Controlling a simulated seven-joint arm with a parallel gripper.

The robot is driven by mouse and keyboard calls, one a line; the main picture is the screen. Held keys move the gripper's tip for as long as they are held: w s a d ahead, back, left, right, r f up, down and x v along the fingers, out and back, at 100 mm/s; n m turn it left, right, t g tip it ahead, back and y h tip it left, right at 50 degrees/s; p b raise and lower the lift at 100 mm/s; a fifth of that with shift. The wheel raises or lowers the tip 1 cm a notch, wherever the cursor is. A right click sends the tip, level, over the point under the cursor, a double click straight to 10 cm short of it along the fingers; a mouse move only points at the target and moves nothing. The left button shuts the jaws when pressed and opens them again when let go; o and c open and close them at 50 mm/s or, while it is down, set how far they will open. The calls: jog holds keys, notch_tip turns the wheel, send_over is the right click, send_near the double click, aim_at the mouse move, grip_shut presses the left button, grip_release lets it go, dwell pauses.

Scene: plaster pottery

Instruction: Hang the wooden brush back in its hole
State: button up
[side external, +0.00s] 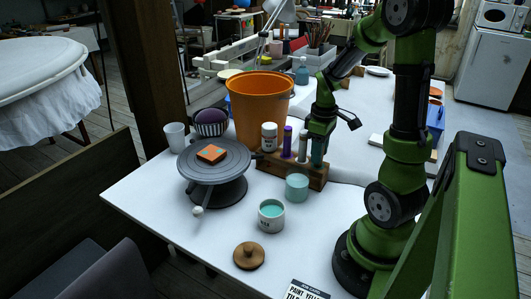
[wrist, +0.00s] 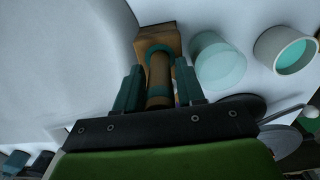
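The wooden rack (side external: 310,176) is a long brown block on the white table, holding several bottles. My gripper (side external: 317,153) points down at the rack's right end. In the wrist view, my gripper (wrist: 158,80) has one teal finger on each side of a brown wooden cylinder with a teal ring at its far end, which looks like the brush (wrist: 158,82). Whether the fingers touch it is unclear. Part of the rack (wrist: 154,30) shows beyond it. The brush's lower end and the hole are hidden. I cannot make out the brush in the side view.
A pale teal jar (side external: 297,187) stands close in front of the rack. An open pot of teal glaze (side external: 271,215) and a wooden lid (side external: 249,256) are nearer the front. A grey turntable (side external: 230,163) stands left, an orange bucket (side external: 257,105) behind. The front left table is clear.

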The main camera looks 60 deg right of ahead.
jog(key=shift+o, duration=1.3)
jog(key=shift+r, duration=0.1)
notch_tip(320, 180, up, 16)
jog(key=w+a+f+m+t+y, duration=0.1)
jog(key=a+m+t, duration=0.3)
jog(key=a, duration=2)
jog(key=t+y, duration=0.1)
jog(key=t, duration=0.2)
jog(key=shift+w, duration=0.4)
